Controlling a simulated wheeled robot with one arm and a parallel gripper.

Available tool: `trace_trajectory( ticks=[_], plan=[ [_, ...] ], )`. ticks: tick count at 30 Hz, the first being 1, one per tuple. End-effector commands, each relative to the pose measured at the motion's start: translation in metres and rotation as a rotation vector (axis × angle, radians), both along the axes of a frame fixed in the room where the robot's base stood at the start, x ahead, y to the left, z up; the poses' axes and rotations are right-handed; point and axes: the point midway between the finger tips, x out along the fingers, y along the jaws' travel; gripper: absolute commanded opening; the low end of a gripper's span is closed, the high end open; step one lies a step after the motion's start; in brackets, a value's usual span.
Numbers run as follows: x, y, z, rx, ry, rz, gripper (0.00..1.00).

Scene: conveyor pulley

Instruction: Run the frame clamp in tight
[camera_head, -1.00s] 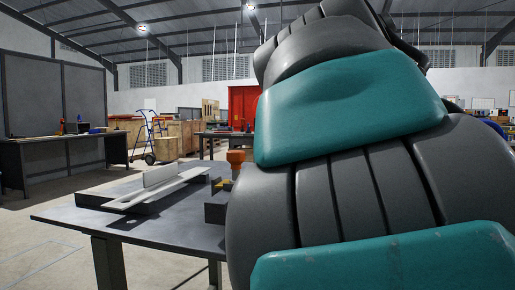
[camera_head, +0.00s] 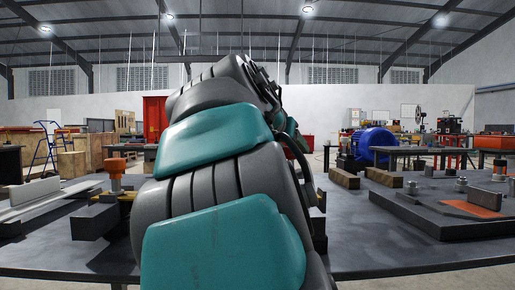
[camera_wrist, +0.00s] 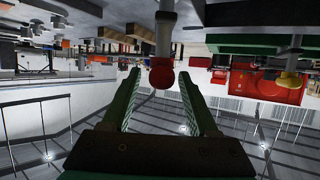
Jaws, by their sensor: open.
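My gripper (camera_wrist: 161,82) is open in the wrist view, its two green fingers apart. A red round knob on a grey stem (camera_wrist: 161,75) shows between the fingertips in that upside-down view. I cannot tell its distance or whether it belongs to the frame clamp; no contact is visible. In the head view my arm fills the middle and hides my gripper. A clamp-like piece with an orange top (camera_head: 116,166) stands by a dark block (camera_head: 95,221) at the left of the table. I cannot tell for sure which part is the frame clamp.
The dark table (camera_head: 400,250) spans the front. A thick plate (camera_head: 425,217) with metal posts and an orange patch lies at right. Wooden blocks (camera_head: 344,178) and a blue motor (camera_head: 375,144) are behind. A pale long bar (camera_head: 45,198) lies at left.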

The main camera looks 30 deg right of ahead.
Motion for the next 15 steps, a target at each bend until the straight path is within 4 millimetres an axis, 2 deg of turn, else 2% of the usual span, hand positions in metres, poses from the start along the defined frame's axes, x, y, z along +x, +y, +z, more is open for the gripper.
trace_trajectory(
  ticks=[6,15],
  plan=[
    [0.0004,-0.0009,-0.0002,0.000,0.000,0.000,0.60],
    [0.0004,-0.0007,-0.0002,0.000,0.000,0.000,0.27]
  ],
)
